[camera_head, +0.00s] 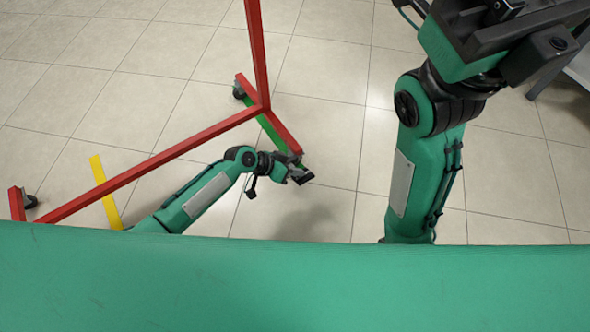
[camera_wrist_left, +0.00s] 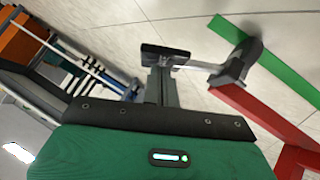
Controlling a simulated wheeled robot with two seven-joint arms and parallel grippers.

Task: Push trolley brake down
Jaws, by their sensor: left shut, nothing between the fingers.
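The trolley is a red frame (camera_head: 160,157) with an upright post and base bars, standing on small dark casters. One caster (camera_head: 239,91) sits at its far corner and another (camera_head: 31,201) at its left end. My left gripper (camera_head: 301,176) is shut and empty, low at the near end of the short base bar. In the left wrist view, its dark fingertips (camera_wrist_left: 165,54) are just left of a grey caster (camera_wrist_left: 240,61) under the red bar (camera_wrist_left: 258,116). A light lever-like piece (camera_wrist_left: 198,66) lies between them; I cannot tell whether they touch. My right gripper (camera_head: 515,40) is high at upper right, fingers unclear.
A green strip (camera_head: 270,131) and a yellow strip (camera_head: 106,193) lie on the tiled floor. A grey table-like edge (camera_head: 578,68) shows at far right. An orange box (camera_wrist_left: 22,42) shows in the left wrist view. The floor between my arms is clear.

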